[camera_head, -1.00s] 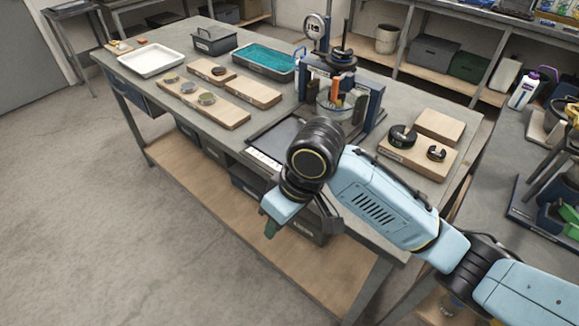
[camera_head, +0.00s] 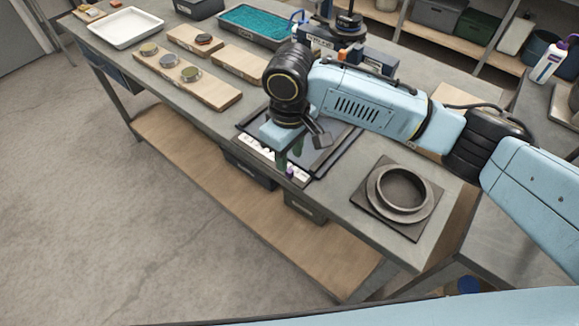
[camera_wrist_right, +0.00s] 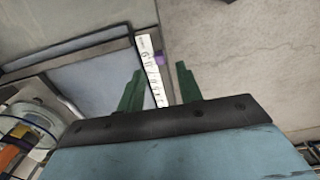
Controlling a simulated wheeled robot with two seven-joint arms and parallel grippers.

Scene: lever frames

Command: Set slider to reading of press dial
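A white scale strip (camera_head: 262,155) with dark marks runs along the front edge of a dark tray at the table's front. A small purple slider (camera_head: 290,171) sits near the strip's right end. The strip (camera_wrist_right: 150,76) and purple slider (camera_wrist_right: 158,58) also show in the right wrist view. My right gripper (camera_head: 289,153) points down over the strip. Its green fingers are apart and empty in the wrist view (camera_wrist_right: 160,76), with the strip and slider between them in the picture. The press (camera_head: 348,24) is partly hidden by my arm; its dial is out of view. My left gripper is not in view.
A dark square plate with a ring (camera_head: 374,205) lies right of the tray. Wooden boards with discs (camera_head: 205,90), a white tray (camera_head: 125,22) and a teal-filled tray (camera_head: 235,12) stand to the left and back. Open floor lies in front.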

